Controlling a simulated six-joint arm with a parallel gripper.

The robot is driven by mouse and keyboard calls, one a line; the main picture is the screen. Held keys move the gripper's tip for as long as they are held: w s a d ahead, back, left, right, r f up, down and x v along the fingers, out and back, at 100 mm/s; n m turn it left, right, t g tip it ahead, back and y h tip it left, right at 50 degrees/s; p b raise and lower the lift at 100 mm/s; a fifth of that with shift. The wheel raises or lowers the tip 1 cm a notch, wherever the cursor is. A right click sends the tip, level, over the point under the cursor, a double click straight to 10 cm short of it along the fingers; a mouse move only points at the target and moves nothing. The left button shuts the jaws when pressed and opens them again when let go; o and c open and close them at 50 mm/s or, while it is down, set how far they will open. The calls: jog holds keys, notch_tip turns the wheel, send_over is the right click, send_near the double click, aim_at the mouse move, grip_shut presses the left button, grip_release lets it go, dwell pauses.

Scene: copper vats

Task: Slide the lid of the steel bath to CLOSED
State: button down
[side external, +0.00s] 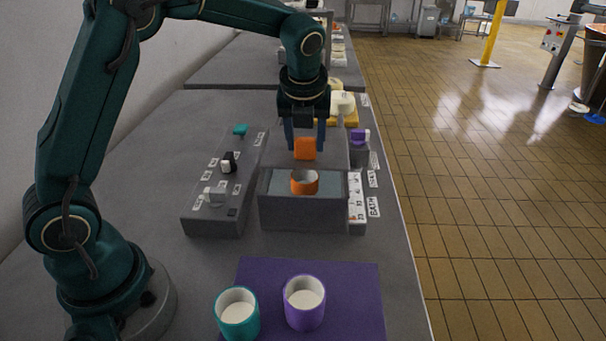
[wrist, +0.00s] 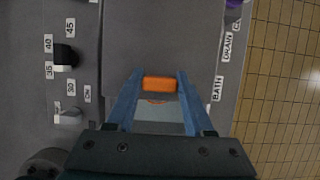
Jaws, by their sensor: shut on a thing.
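The steel bath (side external: 290,219) is a grey box in the middle of the bench. Its opening shows pale blue-grey water and an orange cup (side external: 304,189) with white contents; in the wrist view part of the cup's rim (wrist: 157,101) shows. The lid (side external: 333,155) is a flat grey plate behind the opening, which stands largely uncovered. It fills the upper middle of the wrist view (wrist: 160,40). An orange handle (side external: 305,149) sits at the lid's near edge. My gripper (side external: 305,143) is shut on this handle, a blue finger on each side (wrist: 159,88).
A control panel (side external: 208,215) with teal, black and pale knobs stands left of the bath. A purple knob (side external: 358,136) and labels are on the right. In front, a teal cup (side external: 237,318) and a purple cup (side external: 304,310) stand on a purple mat (side external: 356,300).

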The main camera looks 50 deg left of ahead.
jog(key=s+d, duration=0.5)
jog(key=shift+c, duration=1.4)
grip_release()
jog(key=shift+v, duration=2.6)
